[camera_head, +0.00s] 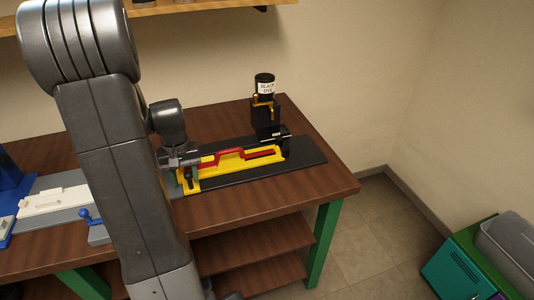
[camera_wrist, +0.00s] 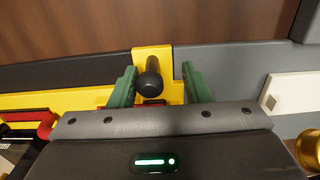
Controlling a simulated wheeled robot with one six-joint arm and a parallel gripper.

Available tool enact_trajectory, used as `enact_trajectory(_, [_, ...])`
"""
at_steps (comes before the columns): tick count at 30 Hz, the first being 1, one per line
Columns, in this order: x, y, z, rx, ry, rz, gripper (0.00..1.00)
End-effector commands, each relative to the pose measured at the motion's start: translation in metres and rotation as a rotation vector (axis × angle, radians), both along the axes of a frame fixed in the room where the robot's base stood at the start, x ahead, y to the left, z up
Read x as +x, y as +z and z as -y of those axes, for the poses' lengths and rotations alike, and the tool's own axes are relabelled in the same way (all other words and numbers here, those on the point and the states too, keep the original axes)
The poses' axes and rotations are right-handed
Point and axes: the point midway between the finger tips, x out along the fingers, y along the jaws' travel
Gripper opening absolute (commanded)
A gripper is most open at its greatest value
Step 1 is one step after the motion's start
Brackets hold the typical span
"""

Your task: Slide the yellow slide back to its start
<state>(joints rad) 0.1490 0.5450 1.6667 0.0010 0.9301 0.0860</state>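The yellow slide (camera_head: 213,167) lies along a black base plate (camera_head: 298,166) on the wooden table in the head view. A red piece (camera_head: 236,155) lies along it. In the wrist view the slide's yellow end plate (camera_wrist: 152,58) carries a dark round knob (camera_wrist: 150,84). My gripper (camera_wrist: 160,80) has its two green fingers on either side of this knob. Gaps show between the knob and both fingers, so it is open around the knob and not holding it. In the head view my gripper (camera_head: 186,163) is at the left end of the slide, partly hidden by my arm.
A bottle labelled black dye (camera_head: 265,84) stands in a dark holder at the slide's far right end. A grey fixture with a white block (camera_head: 54,200) and a blue lever (camera_head: 88,216) is left of my arm. Bare tabletop (camera_head: 270,199) lies in front of the base plate.

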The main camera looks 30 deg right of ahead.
Motion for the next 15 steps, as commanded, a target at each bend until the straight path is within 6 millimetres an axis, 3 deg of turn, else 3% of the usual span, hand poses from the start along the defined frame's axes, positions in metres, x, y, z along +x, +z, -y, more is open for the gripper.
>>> enact_trajectory(15, [0.0, 0.042, 0.001, -0.001, 0.0, 0.0, 0.44])
